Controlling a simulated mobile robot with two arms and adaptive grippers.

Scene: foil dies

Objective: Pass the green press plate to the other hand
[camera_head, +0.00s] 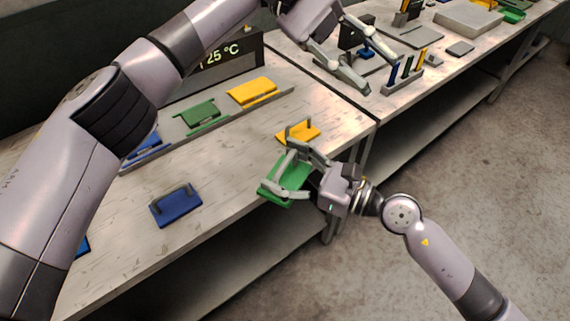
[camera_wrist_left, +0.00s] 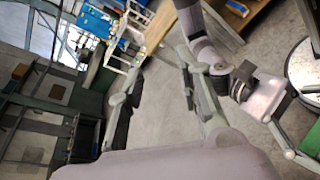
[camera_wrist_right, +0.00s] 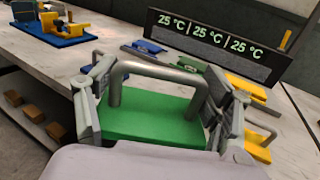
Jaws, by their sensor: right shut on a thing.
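The green press plate (camera_head: 296,174) with its grey bar handle is held by my right gripper (camera_head: 281,170) at the front edge of the near table. In the right wrist view the plate (camera_wrist_right: 150,120) sits between the two fingers, its handle (camera_wrist_right: 160,69) arching above it. My left gripper (camera_head: 381,76) is up and to the right in the head view, over the far table and apart from the plate. Its fingers are spread and empty, as the left wrist view also shows (camera_wrist_left: 160,95).
A blue plate (camera_head: 176,206) and a yellow plate (camera_head: 307,134) with handles lie on the near table. Behind them a rail holds blue, green (camera_head: 203,114) and yellow (camera_head: 252,91) pieces before a temperature display (camera_head: 228,62). A holder with coloured sticks (camera_head: 403,84) stands near my left gripper.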

